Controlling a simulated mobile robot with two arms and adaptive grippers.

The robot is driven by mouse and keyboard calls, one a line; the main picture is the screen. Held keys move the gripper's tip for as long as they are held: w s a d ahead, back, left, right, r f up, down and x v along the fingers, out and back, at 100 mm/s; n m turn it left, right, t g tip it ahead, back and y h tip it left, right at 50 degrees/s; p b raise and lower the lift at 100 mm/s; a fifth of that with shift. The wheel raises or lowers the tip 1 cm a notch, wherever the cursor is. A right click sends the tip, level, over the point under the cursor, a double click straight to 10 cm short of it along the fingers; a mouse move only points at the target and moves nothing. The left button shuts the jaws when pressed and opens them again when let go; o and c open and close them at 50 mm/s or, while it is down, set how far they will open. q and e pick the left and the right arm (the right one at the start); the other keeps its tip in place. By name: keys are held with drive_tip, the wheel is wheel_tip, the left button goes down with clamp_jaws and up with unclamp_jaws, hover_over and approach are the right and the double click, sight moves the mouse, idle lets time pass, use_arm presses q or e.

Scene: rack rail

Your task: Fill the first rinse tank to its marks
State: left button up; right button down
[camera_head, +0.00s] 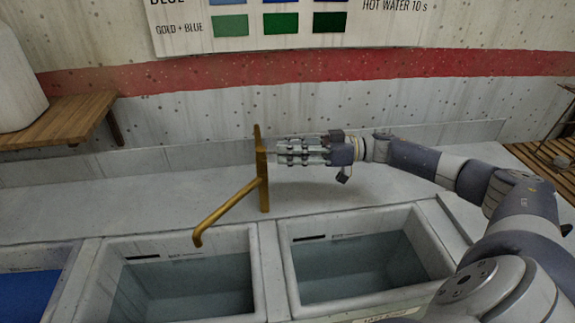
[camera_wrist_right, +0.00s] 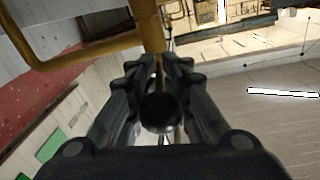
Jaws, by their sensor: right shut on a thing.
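A brass tap (camera_head: 262,185) stands behind the tanks, its spout (camera_head: 225,207) angled left so that its end is over the back of the middle tank (camera_head: 258,267). My right gripper (camera_head: 275,152) is shut at the tap's upper part; the wrist view shows a dark round knob (camera_wrist_right: 160,112) between its fingers. The middle tank and the right tank (camera_head: 287,262) both hold clear bluish water, with dark MAX marks on their back walls. No water stream shows at the spout. The frames do not tell clearly which is the first rinse tank. My left gripper is out of view.
A blue-filled tank (camera_head: 28,292) is at the lower left. A wooden shelf (camera_head: 70,122) with a white container (camera_head: 18,80) is at upper left. A colour chart (camera_head: 260,22) hangs on the wall. A slatted wooden rack (camera_head: 545,160) is at right. The counter behind is clear.

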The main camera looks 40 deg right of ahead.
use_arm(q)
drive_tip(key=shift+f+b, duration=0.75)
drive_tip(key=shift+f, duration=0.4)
use_arm(e)
drive_tip(key=shift+w+d+f+n+g+y, duration=0.25)
drive_tip(key=shift+n+g, duration=0.25)
drive_tip(key=shift+g, duration=0.3)
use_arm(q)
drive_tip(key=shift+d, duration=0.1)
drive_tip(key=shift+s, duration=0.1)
use_arm(e)
drive_tip(key=shift+r, duration=0.1)
drive_tip(key=c, duration=1.7)
unclamp_jaws()
drive_tip(key=shift+d, duration=0.2)
drive_tip(key=v, duration=1.2)
drive_tip(key=shift+s, duration=0.1)
